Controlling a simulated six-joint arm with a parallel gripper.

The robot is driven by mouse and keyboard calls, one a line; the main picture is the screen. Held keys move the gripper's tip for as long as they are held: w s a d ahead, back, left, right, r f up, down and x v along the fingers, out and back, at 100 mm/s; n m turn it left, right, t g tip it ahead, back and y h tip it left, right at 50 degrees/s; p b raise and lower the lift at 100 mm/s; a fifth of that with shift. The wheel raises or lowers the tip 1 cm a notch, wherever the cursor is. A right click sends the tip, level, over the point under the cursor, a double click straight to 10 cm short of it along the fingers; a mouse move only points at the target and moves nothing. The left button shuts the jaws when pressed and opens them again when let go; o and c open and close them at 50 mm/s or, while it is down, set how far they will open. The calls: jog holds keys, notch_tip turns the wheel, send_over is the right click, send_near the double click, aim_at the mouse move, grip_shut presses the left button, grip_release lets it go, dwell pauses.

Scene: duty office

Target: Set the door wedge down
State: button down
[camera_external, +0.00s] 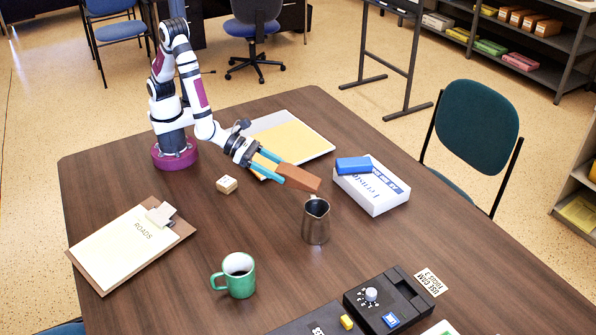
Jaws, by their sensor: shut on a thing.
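The door wedge (299,178) is a brown, tapered block. My gripper (276,174) has teal fingers and is shut on the wedge's near end. It holds the wedge out over the middle of the table (250,215), and the wedge looks raised above the surface. The wedge's far end is close to the metal jug and the white box in the picture; whether it touches either cannot be told. The part of the wedge between the fingers is partly hidden.
A metal jug (316,222) stands just in front of the wedge. A white box (372,190) with a blue block (353,165) on it is to the right.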

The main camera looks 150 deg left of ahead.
jog(key=s+d+f+n+g+y, duration=0.15)
jog(key=s+d, duration=0.25)
jog(key=d, duration=0.4)
jog(key=s+d+f+n+g+y, duration=0.15)
jog(key=s+d, duration=0.25)
jog(key=d, duration=0.5)
jog(key=s+d+f+n+g+y, duration=0.15)
jog(key=s+d, duration=0.25)
jog(key=d, duration=0.4)
send_over(224, 223)
jog(key=shift+n+g+h, duration=0.35)
jog(key=shift+n, duration=0.1)
jog(key=f, duration=0.6)
jog(key=shift+s+d+f, duration=0.2)
jog(key=shift+s+f, duration=0.05)
jog(key=shift+f, duration=0.1)
notch_tip(224, 223, down, 4)
jog(key=shift+w+a+f, duration=0.1)
jog(key=shift+w+a, duration=0.05)
